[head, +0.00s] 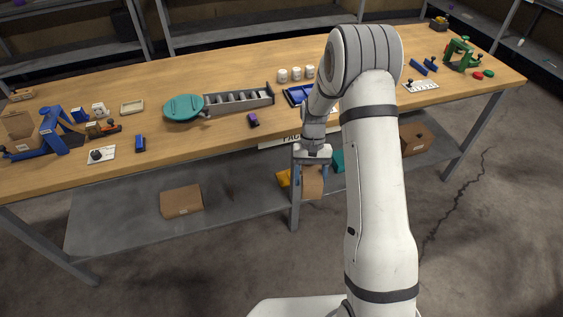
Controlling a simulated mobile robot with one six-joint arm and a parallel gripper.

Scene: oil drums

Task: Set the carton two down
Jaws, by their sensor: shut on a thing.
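My gripper (312,170) points down in front of the workbench's near edge, below the level of its top. It is shut on a small brown carton (312,185), which hangs between the fingers in front of the lower shelf. No number can be read on this carton. Another brown carton (182,201) lies on the lower shelf to the left.
The wooden workbench (195,70) carries a teal round part (184,107), a grey slotted rack (238,100), white cups (296,73) and blue and green fixtures. The grey lower shelf (240,190) has bare room between the left carton and my gripper. Yellow (284,179) and teal (338,160) items sit near the held carton.

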